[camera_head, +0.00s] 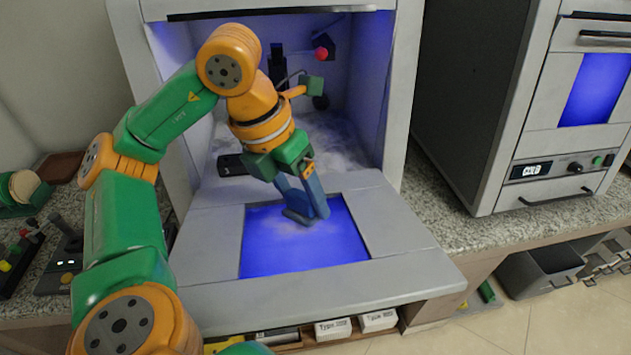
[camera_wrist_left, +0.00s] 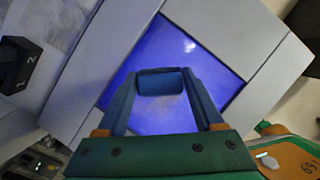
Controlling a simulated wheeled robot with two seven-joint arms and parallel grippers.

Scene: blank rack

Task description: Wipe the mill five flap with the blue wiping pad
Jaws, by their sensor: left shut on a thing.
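The mill's flap (camera_head: 405,232) is folded open and lies nearly flat, with a glowing blue window in its middle. It also shows in the left wrist view (camera_wrist_left: 222,28). My left gripper (camera_head: 306,200) points down over the window, its blue fingers shut on the blue wiping pad (camera_head: 298,216). In the left wrist view the pad (camera_wrist_left: 160,82) sits between the fingertips, over the window. It looks at or very near the surface; I cannot tell whether it touches. Whitish, dusty smears show on the window around the pad. My right gripper is not in view.
A dark block (camera_head: 231,165) sits at the chamber's mouth, left of my gripper. Whitish dust covers the chamber floor (camera_head: 340,140). A second machine (camera_head: 545,150) stands shut on the right. Labelled boxes (camera_head: 333,329) lie below the flap's front edge.

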